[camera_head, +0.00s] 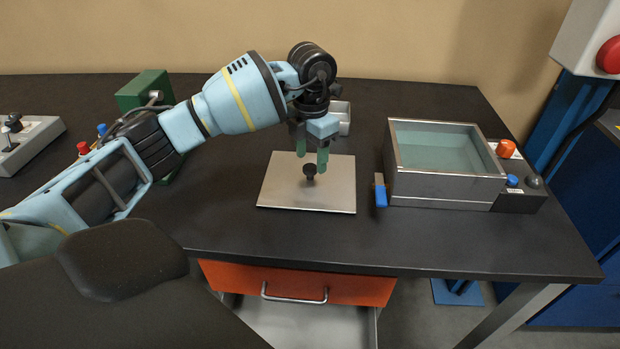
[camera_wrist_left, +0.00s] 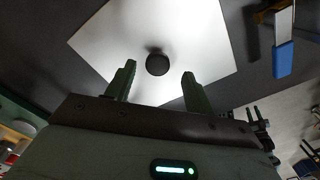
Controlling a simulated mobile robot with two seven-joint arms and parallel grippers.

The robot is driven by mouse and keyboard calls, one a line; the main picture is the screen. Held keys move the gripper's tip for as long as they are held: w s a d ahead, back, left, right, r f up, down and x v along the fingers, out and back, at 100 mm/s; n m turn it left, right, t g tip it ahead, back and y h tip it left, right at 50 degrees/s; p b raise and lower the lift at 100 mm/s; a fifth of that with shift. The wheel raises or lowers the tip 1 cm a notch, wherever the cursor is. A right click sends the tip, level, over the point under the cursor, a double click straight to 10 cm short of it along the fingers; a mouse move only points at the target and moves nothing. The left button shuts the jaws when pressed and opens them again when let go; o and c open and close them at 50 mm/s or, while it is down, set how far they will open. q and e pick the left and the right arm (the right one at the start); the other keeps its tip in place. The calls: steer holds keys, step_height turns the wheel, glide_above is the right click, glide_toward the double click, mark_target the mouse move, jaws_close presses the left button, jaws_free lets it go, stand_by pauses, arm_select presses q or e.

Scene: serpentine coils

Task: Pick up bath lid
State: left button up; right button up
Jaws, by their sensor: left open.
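The bath lid (camera_head: 285,190) is a flat, pale metal plate with a black knob (camera_head: 310,170) in its middle. It lies flat on the dark table, left of the water bath (camera_head: 445,185). My left gripper (camera_head: 312,160) points down just above the knob. In the left wrist view the lid (camera_wrist_left: 195,35) fills the upper middle, and the knob (camera_wrist_left: 157,64) shows beyond and between the two green fingertips (camera_wrist_left: 158,82). The fingers are open, apart from the knob and empty. My right gripper is not in view.
The open bath holds clear liquid, with an orange knob (camera_head: 505,148) on its right and a blue-handled valve (camera_head: 380,192) on its left. A green block (camera_head: 146,90) and control box (camera_head: 25,140) are left. An orange drawer (camera_head: 300,283) hangs below.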

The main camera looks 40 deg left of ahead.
mark_target(310, 167)
arm_select(q)
steer(key=shift+a+f, duration=0.15)
steer(key=shift+f, duration=1.55)
jaws_close()
steer(key=shift+r, duration=0.1)
step_height(310, 167, up, 10)
